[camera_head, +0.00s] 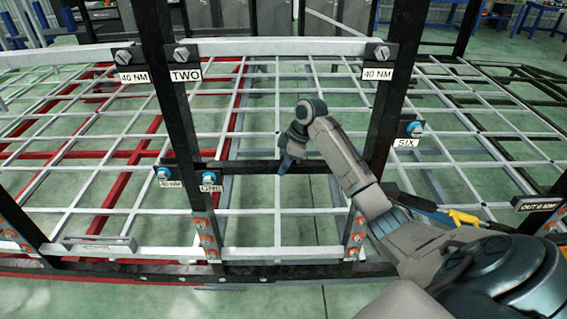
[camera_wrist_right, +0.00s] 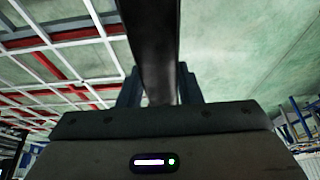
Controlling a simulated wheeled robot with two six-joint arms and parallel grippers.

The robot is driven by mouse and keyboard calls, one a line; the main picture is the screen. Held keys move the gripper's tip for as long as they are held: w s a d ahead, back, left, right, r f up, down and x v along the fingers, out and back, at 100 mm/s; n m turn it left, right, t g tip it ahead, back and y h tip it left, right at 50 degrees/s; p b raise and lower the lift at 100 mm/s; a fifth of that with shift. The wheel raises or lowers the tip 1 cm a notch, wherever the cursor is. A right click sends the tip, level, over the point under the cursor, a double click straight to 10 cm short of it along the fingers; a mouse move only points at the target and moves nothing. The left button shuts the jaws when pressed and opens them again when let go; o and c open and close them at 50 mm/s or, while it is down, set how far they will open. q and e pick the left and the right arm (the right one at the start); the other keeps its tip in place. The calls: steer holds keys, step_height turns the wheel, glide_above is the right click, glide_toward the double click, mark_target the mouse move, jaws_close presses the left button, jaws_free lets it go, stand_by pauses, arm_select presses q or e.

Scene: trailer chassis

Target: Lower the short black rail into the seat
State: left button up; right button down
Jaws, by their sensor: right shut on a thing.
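The short black rail (camera_head: 245,167) lies level between the two black uprights, the left upright (camera_head: 178,100) and the right upright (camera_head: 388,105). Its left end is near the blue bolt and the ONE label (camera_head: 210,188). Its right end is partly behind my forearm. My right gripper (camera_head: 286,164) is shut on the rail near its middle, from above. In the right wrist view the dark rail (camera_wrist_right: 152,45) runs up from between the fingers. I cannot tell whether the rail ends touch the uprights or rest in the seat. My left gripper is out of view.
A light grey crossbar (camera_head: 285,47) spans the uprights above, with bolts and labels. A white grid frame (camera_head: 90,140) with red bars stretches behind. A lower black beam (camera_head: 290,271) runs along the front. A yellow-handled tool (camera_head: 462,217) shows beside my right arm.

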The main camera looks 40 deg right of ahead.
steer(key=shift+f, duration=0.15)
steer(key=c, duration=1)
jaws_free()
steer(key=shift+o, duration=0.3)
steer(key=shift+s+f, duration=0.1)
steer(key=shift+d+r+b, duration=0.15)
steer(key=shift+r+b, duration=0.15)
steer(key=b+v, duration=0.4)
steer(key=v, duration=0.6)
steer(key=shift+r, duration=0.2)
